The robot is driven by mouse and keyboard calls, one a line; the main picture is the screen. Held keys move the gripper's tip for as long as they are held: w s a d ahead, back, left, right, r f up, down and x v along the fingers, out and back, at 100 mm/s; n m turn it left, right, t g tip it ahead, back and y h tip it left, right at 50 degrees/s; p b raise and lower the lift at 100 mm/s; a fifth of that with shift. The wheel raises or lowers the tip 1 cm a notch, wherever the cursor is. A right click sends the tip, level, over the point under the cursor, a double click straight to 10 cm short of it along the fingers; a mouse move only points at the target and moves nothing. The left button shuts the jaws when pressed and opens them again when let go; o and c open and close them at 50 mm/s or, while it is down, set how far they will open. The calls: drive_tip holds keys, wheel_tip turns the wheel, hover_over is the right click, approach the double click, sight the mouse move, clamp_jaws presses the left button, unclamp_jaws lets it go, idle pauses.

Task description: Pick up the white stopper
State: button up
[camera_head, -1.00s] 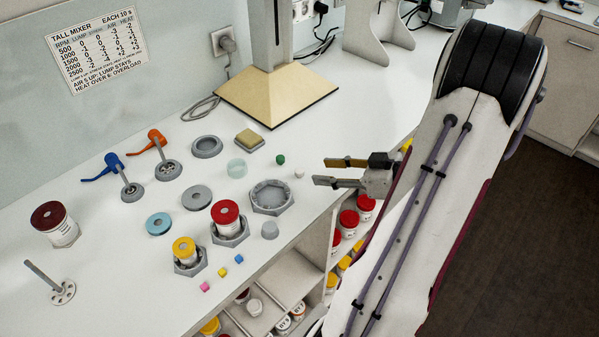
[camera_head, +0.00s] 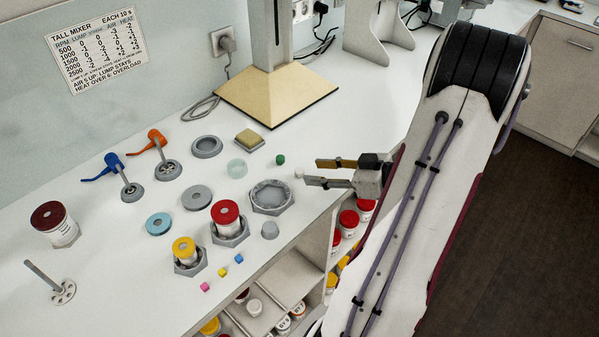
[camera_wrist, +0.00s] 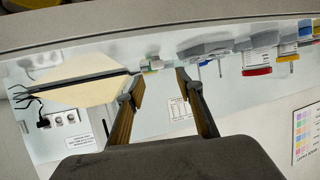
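The white stopper (camera_head: 299,173) is a small pale piece on the white bench, near its front edge. My gripper (camera_head: 311,172) is open, its two fingers apart and pointing left at the stopper. In the head view the stopper is just past the fingertips; I cannot tell whether it is slightly between them. In the wrist view my gripper (camera_wrist: 159,74) is open, with small pale and greenish pieces between and beyond the fingertips, too small to tell apart surely.
A green stopper (camera_head: 280,159) lies left of the white one. The beige stand base (camera_head: 275,98) is behind. Shelves with red-lidded jars (camera_head: 348,219) lie below the bench edge.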

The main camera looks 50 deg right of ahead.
sight(301, 171)
drive_tip(key=shift+d+x, duration=0.2)
drive_tip(key=shift+x, duration=2.45)
drive_tip(key=shift+f, duration=0.1)
drive_tip(key=c, duration=0.8)
